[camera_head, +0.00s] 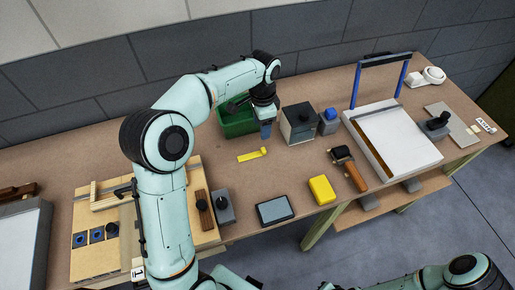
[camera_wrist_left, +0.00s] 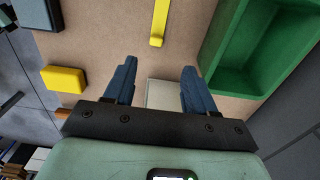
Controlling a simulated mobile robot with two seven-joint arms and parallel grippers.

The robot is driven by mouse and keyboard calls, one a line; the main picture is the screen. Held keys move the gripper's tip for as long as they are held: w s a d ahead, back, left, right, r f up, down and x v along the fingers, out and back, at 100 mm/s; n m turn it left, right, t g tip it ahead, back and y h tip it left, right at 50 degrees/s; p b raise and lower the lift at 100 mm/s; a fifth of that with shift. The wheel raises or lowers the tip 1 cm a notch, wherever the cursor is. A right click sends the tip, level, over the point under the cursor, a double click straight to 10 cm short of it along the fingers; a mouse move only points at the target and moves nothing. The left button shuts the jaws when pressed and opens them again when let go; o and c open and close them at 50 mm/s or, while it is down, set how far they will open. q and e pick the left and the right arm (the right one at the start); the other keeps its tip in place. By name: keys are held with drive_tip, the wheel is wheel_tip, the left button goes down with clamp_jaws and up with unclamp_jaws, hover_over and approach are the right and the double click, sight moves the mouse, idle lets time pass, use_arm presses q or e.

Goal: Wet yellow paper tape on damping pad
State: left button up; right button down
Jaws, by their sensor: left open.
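The yellow paper tape (camera_head: 250,156) lies as a short strip with a raised end on the table, in front of the green bin. In the left wrist view the tape (camera_wrist_left: 157,24) is at the top, beyond my fingers. A dark-framed grey pad (camera_head: 274,210), which looks like the damping pad, lies flat near the front edge; its corner (camera_wrist_left: 38,12) shows at the wrist view's top left. My left gripper (camera_head: 266,130) points down above the table, right of and behind the tape. Its blue fingers (camera_wrist_left: 157,82) are apart with nothing between them. My right gripper is out of view.
The green bin (camera_head: 236,125) stands close beside my left gripper, with a dark grey box (camera_head: 298,124) to its right. A yellow block (camera_head: 322,190) and a wooden-handled roller (camera_head: 349,169) lie towards the front. Table around the tape is clear.

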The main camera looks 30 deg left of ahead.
use_arm(q)
hover_over(262, 150)
drive_tip(key=f, duration=0.5)
drive_tip(key=shift+a+f+b, duration=0.1)
drive_tip(key=shift+a+b, duration=0.15)
drive_tip(key=shift+b, duration=0.05)
drive_tip(key=shift+w+f, duration=0.1)
drive_tip(key=shift+f, duration=0.5)
wheel_tip(262, 150, down, 5)
drive_tip(key=shift+d+f, duration=0.1)
clamp_jaws()
